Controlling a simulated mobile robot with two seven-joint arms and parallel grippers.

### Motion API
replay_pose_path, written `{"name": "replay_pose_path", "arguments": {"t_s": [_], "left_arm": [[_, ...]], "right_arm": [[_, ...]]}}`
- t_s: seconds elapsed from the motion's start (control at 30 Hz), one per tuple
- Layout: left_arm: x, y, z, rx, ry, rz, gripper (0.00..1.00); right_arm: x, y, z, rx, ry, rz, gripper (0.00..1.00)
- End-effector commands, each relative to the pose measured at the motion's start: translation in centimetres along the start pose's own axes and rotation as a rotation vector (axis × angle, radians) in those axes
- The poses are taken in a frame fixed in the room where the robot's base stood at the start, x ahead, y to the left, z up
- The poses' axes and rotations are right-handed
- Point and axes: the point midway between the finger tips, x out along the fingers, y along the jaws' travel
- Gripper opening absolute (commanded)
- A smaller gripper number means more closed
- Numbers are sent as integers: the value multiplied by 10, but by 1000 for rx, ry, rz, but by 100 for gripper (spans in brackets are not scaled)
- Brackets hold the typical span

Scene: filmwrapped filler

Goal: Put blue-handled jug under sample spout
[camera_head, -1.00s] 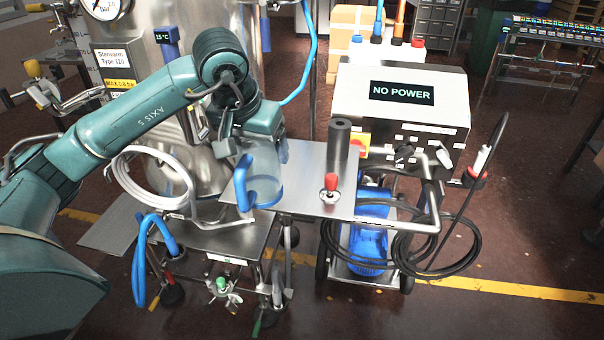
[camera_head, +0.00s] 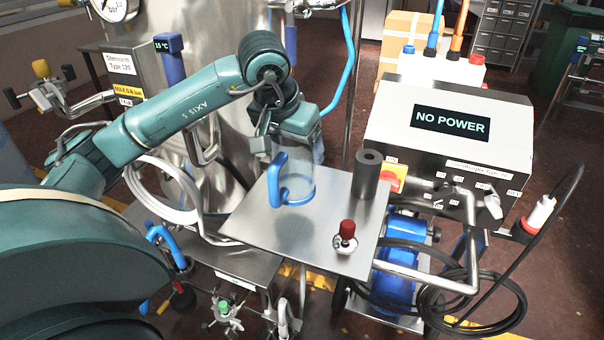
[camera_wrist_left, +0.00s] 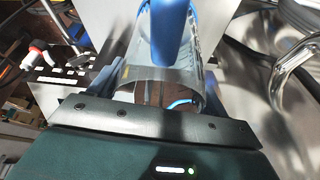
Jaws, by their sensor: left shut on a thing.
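The clear jug (camera_head: 303,181) with a blue handle (camera_head: 280,186) is upright at the steel plate (camera_head: 335,262); I cannot tell whether it touches the plate. My left gripper (camera_head: 291,142) is shut on the jug's upper part from above and behind. In the left wrist view the jug's clear wall (camera_wrist_left: 160,75) is between the fingers, with its blue handle (camera_wrist_left: 170,30) pointing away. I cannot pick out the sample spout with certainty; a bent steel pipe (camera_head: 205,142) is on the tank (camera_head: 215,60) behind. My right gripper is out of view.
A dark cylinder (camera_head: 367,176) and a red-knobbed valve (camera_head: 345,238) stand on the plate, right of the jug. A "NO POWER" control box (camera_head: 448,130) is behind right. A white hose coil (camera_head: 160,190) hangs left. Bare plate lies in front of the jug.

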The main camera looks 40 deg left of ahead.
Motion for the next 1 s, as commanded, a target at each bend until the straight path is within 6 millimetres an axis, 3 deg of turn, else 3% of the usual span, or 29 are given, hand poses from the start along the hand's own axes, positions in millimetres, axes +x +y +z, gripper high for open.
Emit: {"name": "replay_pose_path", "arguments": {"t_s": [0.4, 0.83, 0.87, 1.0], "left_arm": [[47, 0, 20, 0, -1, 0, 52], [54, 0, 22, 0, 3, 0, 52], [53, 0, 22, 0, 2, 0, 79], [53, 0, 22, 0, 2, 0, 90]], "right_arm": [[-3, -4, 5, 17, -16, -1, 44], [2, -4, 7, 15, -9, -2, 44], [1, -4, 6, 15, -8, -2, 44], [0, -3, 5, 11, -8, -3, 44]]}}
